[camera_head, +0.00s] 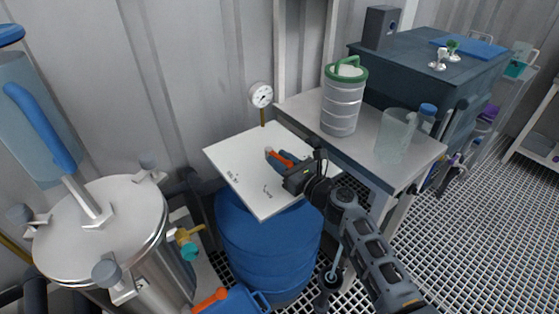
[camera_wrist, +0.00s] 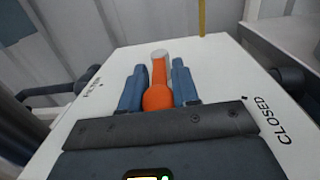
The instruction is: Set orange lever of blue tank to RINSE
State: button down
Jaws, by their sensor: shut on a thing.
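The orange lever (camera_head: 278,154) sits on a white panel (camera_head: 238,180) on top of the blue tank (camera_head: 262,245). My gripper (camera_head: 284,160) is over the panel with its blue fingers at the lever. In the wrist view the lever (camera_wrist: 158,96) lies between the two fingers (camera_wrist: 158,92), its round orange end near the palm and its pale pivot end pointing away. The gripper is shut on it. The word CLOSED (camera_wrist: 270,120) is printed on the panel's right side. Another label (camera_wrist: 93,88) on the left is too small to read.
A steel vessel (camera_head: 100,230) stands at the left. A pressure gauge (camera_head: 261,94) is behind the panel. A bench at the right holds a green-handled canister (camera_head: 343,100) and a clear jug (camera_head: 394,135). A blue can with an orange cap (camera_head: 235,300) is in front.

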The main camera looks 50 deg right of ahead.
jog(key=shift+s+d+f+n+y, duration=0.1)
jog(key=shift+d+f+n+y, duration=0.1)
jog(key=shift+n+y, duration=0.45)
jog(key=shift+y, duration=0.35)
jog(key=c, duration=1.2)
grip_release()
jog(key=shift+o, duration=0.5)
jog(key=shift+d, duration=0.1)
jog(key=s, duration=0.7)
jog(key=shift+s+a+b, duration=0.3)
jog(key=shift+s+a, duration=0.05)
jog(key=shift+a, duration=0.1)
